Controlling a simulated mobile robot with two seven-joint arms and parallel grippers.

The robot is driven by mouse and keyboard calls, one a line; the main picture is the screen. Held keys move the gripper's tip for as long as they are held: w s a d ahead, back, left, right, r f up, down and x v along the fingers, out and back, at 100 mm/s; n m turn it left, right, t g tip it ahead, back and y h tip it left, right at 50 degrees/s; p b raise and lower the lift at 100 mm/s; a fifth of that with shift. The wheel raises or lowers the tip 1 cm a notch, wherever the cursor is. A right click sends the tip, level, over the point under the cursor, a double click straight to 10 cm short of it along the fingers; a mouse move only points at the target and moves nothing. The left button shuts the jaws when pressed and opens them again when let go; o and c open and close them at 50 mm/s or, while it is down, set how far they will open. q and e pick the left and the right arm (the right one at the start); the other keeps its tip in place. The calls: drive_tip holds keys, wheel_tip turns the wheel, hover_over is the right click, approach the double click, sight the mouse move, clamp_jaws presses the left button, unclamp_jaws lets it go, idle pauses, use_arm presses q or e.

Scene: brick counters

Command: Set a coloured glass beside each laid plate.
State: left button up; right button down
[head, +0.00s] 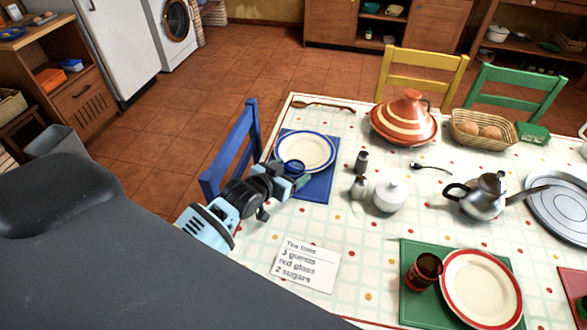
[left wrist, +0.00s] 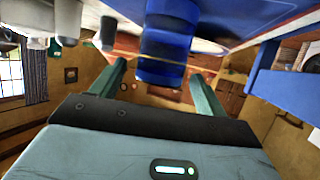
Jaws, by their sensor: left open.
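A blue glass (head: 293,167) stands at the near edge of a blue-rimmed plate (head: 310,149) on a blue mat (head: 318,187). My left gripper (head: 297,181) is open at this glass. In the left wrist view the blue glass (left wrist: 166,42) shows between the two spread fingers (left wrist: 160,90), which do not close on it. A dark red glass (head: 423,270) stands on a green mat (head: 412,310), left of a red-rimmed plate (head: 482,289). A red mat (head: 572,284) is cut off at the right edge, with a green thing on it. My right gripper is not in view.
A tagine (head: 404,118), bread basket (head: 482,131), white sugar pot (head: 391,196), shakers (head: 360,187) and metal teapot (head: 483,196) crowd the table's middle. A written card (head: 307,263) lies near the front. A blue chair (head: 232,150) stands close behind my left gripper.

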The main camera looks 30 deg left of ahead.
use_arm(q)
drive_tip(key=shift+v, duration=2.75)
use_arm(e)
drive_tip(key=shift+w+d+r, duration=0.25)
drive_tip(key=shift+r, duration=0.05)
